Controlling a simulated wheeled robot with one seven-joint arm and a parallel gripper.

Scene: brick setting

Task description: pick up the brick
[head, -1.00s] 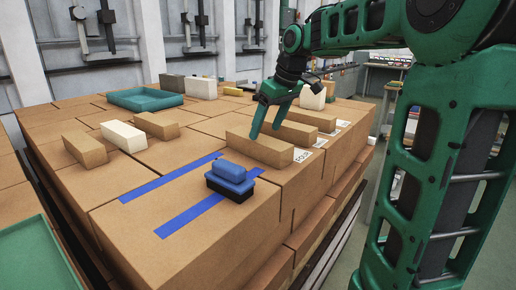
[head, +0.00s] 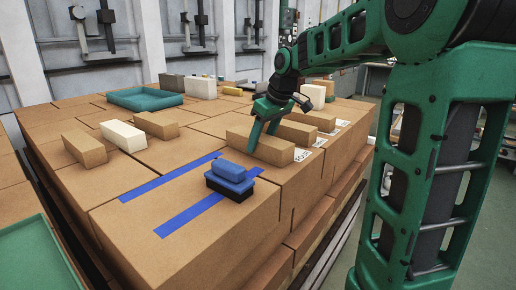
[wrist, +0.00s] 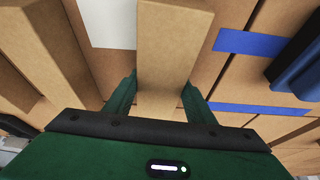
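A long tan brick (head: 276,150) lies on the cardboard boxes, right of centre in the head view. My gripper (head: 262,139) is over it, pointing down, with its two fingers apart on either side of the brick. In the wrist view the same brick (wrist: 172,45) runs between the fingertips of my gripper (wrist: 160,97). The fingers look close to its sides; firm contact cannot be made out. The brick rests on the box top.
More tan bricks (head: 297,132) lie just behind. A white brick (head: 124,136) and a teal tray (head: 145,99) are further left.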

